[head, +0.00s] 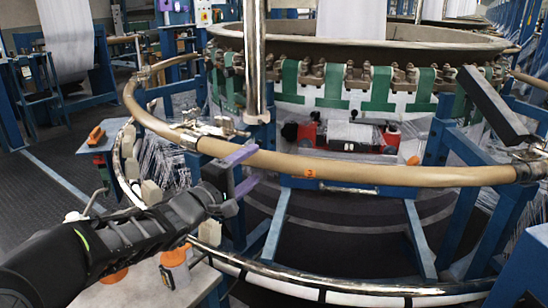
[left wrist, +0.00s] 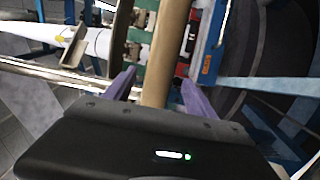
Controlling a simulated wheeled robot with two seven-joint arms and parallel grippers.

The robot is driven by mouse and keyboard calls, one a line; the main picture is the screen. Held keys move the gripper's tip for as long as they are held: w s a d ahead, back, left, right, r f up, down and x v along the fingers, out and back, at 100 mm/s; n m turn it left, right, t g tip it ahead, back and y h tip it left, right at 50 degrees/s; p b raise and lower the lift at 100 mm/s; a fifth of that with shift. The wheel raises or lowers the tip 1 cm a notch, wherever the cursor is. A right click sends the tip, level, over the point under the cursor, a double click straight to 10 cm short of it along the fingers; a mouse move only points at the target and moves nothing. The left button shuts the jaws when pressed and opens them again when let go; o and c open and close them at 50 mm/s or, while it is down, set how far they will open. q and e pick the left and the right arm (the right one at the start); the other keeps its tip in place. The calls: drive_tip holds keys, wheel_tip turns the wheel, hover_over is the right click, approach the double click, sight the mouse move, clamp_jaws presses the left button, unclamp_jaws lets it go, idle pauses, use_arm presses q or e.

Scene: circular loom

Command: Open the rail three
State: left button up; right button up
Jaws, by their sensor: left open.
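In the left wrist view the rail (left wrist: 166,45) runs between the two spread fingers of the gripper (left wrist: 158,92). I cannot tell whether either finger touches it. My right gripper is not in view.
A lower metal ring (head: 340,285) curves below the rail. A dark flat bar (head: 495,105) slants down near the rail's right end. Blue frame posts (head: 420,240) stand below.

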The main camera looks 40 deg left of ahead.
sight(268, 154)
use_arm(q)
drive_tip(key=shift+s, duration=0.15)
drive_tip(key=w+b, duration=0.2)
drive_tip(key=w, duration=0.4)
drive_tip(key=shift+w+a, duration=0.1)
drive_tip(key=shift+w, duration=0.25)
drive_tip(key=shift+w+r, duration=0.1)
drive_tip(key=shift+w, duration=0.55)
clamp_jaws()
